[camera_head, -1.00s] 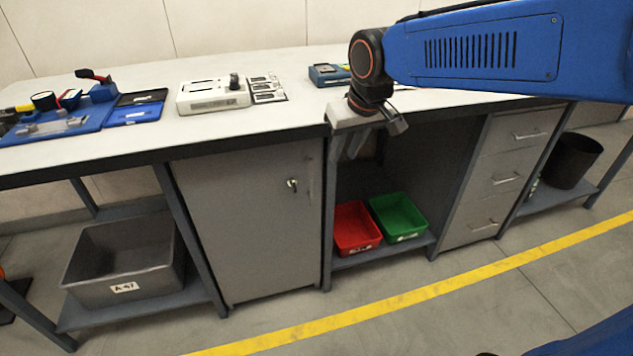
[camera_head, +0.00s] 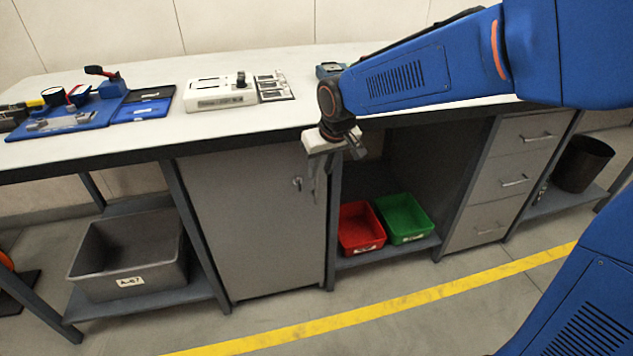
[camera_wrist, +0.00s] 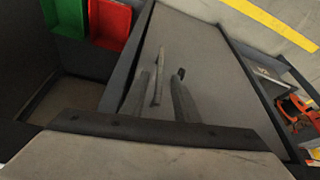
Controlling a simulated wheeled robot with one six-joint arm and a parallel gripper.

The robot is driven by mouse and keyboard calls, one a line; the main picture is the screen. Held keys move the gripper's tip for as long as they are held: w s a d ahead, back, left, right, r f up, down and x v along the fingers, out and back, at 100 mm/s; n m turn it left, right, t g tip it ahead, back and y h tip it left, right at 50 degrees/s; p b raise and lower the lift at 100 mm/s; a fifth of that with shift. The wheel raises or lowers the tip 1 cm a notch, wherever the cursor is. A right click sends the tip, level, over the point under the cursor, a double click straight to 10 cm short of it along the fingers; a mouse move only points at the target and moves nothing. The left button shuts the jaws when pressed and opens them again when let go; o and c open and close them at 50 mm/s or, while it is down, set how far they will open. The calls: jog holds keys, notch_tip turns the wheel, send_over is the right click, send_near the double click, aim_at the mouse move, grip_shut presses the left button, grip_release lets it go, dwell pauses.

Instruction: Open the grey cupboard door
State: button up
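The grey cupboard door (camera_head: 250,225) is shut, under the bench, left of the open shelf bay. A slim upright bar handle (camera_wrist: 158,77) is near its edge in the wrist view, with a small lock with a key (camera_wrist: 181,73) beside it. The key also shows in the head view (camera_head: 297,183). My gripper (camera_wrist: 160,95) is open, its two fingers pointing at the door. In the wrist view the handle appears between the fingers, with gaps on both sides; the remaining depth is hard to tell. In the head view my gripper (camera_head: 317,185) covers the handle.
The bench top (camera_head: 150,152) overhangs close to my gripper. A bench leg (camera_head: 333,230) stands right of the door. Red (camera_head: 360,228) and green (camera_head: 404,217) bins sit on the shelf beyond. A grey bin (camera_head: 128,255) is at left. The floor before the door is clear.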

aim_at(317, 179)
jog(key=x, duration=0.7)
jog(key=shift+f, duration=0.15)
grip_shut()
